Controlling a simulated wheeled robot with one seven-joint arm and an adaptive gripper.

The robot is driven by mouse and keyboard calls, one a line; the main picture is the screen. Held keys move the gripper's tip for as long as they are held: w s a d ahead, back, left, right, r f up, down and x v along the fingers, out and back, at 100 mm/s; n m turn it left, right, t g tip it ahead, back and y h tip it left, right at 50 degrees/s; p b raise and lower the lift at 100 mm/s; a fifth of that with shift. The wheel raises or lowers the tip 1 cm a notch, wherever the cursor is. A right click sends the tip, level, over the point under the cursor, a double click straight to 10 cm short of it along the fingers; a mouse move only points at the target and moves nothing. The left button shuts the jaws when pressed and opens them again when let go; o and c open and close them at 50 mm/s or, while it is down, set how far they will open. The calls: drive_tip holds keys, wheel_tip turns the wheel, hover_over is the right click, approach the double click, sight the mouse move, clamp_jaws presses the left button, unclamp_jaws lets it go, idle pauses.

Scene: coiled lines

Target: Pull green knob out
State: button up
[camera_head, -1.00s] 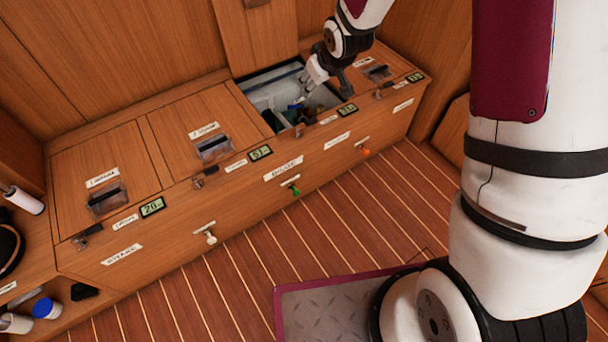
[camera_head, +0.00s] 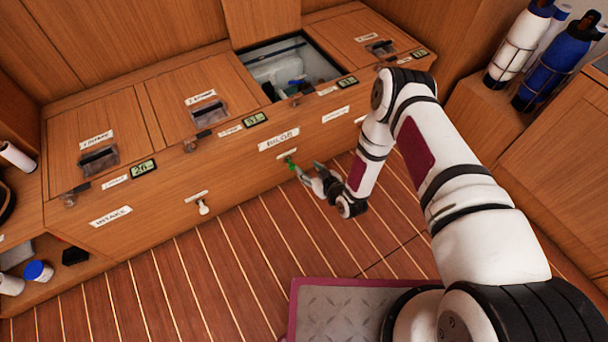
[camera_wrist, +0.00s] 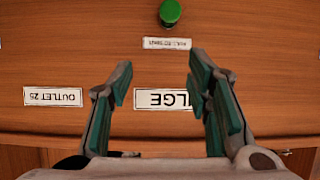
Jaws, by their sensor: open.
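The green knob (camera_head: 290,164) is on the front panel of the wooden bench, below a white label. It also shows at the top of the wrist view (camera_wrist: 170,12), beyond the fingertips. My gripper (camera_head: 307,168) is low in front of the panel, just right of the knob in the head view. In the wrist view its two green-padded fingers (camera_wrist: 160,72) are apart with nothing between them, and the knob lies past their tips. One finger partly overlaps the knob in the head view.
A white knob (camera_head: 204,208) is on the same panel to the left. Above, an open compartment (camera_head: 322,93) holds several items, with closed lids on both sides. Cylinders (camera_head: 552,62) stand at the right. The striped floor before the panel is clear.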

sight(293, 168)
drive_tip(key=s+f+t, duration=0.1)
drive_tip(key=s+f, duration=0.3)
drive_tip(key=b+x, duration=0.6)
drive_tip(key=x, duration=0.7)
drive_tip(key=shift+d+b, duration=0.15)
drive_tip(key=shift+b, duration=0.25)
drive_tip(key=shift+c, duration=0.5)
clamp_jaws()
